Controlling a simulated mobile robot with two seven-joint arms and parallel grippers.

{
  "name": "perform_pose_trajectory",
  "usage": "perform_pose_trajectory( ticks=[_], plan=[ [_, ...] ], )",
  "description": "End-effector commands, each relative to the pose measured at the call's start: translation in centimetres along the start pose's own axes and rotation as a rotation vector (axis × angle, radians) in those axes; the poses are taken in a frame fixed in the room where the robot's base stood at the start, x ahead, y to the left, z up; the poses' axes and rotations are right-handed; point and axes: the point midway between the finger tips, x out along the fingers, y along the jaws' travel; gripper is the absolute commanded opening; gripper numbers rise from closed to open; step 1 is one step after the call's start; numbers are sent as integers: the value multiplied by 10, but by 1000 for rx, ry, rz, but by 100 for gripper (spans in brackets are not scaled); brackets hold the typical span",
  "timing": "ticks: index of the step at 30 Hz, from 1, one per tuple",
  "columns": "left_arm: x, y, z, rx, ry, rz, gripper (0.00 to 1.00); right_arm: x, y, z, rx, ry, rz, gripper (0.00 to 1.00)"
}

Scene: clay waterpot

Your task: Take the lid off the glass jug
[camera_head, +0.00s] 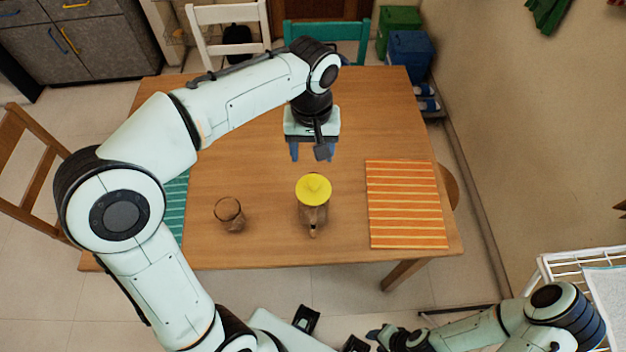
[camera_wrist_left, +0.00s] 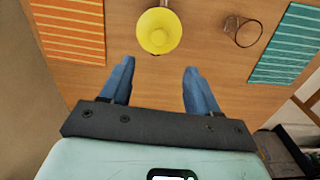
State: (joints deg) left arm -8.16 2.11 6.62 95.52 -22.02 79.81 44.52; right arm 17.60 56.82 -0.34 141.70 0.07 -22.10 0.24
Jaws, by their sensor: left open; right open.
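The glass jug (camera_head: 313,217) stands upright on the wooden table, with its yellow lid (camera_head: 314,189) on top. The lid also shows from above in the left wrist view (camera_wrist_left: 158,32), with a small knob and hiding most of the jug. My left gripper (camera_head: 312,154) is open and empty, on the far side of the jug and apart from it. In the left wrist view its two blue fingers (camera_wrist_left: 158,70) are spread, with the lid beyond their tips.
A drinking glass (camera_head: 229,214) stands left of the jug. An orange striped placemat (camera_head: 407,204) lies on the right and a teal striped one (camera_head: 174,208) on the left, partly behind my left arm.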

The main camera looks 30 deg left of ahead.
Motion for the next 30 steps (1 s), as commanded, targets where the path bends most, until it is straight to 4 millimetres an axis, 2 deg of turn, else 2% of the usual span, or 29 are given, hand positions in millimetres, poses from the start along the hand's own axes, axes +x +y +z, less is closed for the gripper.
perform_pose_trajectory(
  ticks=[1,6,14,21,25,30],
  plan=[
    [14,-1,1,0,-5,-4,61,5,3,2,2,-3,1,43],
    [44,-1,1,-1,-4,-3,61,10,5,4,3,-7,2,43],
    [64,0,1,0,-3,-3,61,12,6,4,2,-7,2,43],
    [99,2,4,0,-4,-3,61,16,7,5,3,-9,3,43],
    [109,2,4,-1,-2,-1,61,17,8,6,3,-9,3,43],
    [110,3,3,-1,0,0,61,16,8,5,3,-9,3,43]
  ],
)
